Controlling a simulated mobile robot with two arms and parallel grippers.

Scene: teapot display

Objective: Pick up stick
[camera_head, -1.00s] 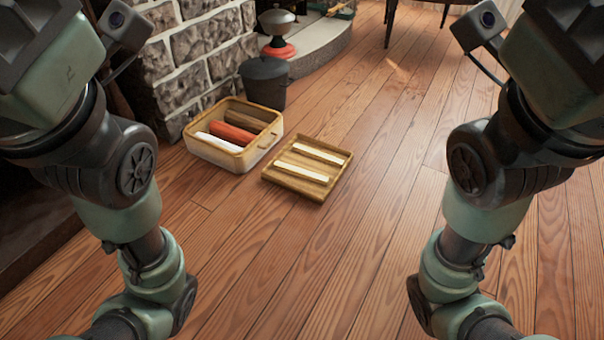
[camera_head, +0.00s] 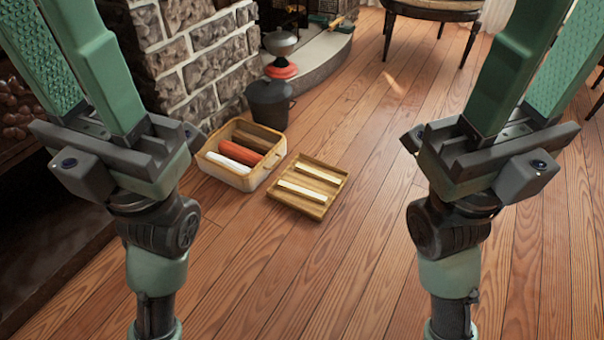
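A low wooden tray (camera_head: 312,210) lies on the floor at centre with two pale flat bars (camera_head: 310,173) across it. Left of it stands a wooden box (camera_head: 240,182) holding a white roll (camera_head: 238,153), an orange-red roll (camera_head: 250,145) and a brown one (camera_head: 255,138). I cannot tell which of these long pieces is the stick. A thin orange streak (camera_head: 393,85) shows on the floor farther back; it may be a stick or light. My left gripper (camera_head: 65,60) and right gripper (camera_head: 540,65) are raised near the camera, fingers apart and empty, tips cut off by the frame.
A stone-brick wall (camera_head: 195,60) stands at the back left, with a dark bucket (camera_head: 269,105) and a red-based object (camera_head: 281,65) beside it. A stone hearth (camera_head: 325,55) curves behind them. A dark table or stool (camera_head: 445,10) is at the back. The plank floor is open at centre right.

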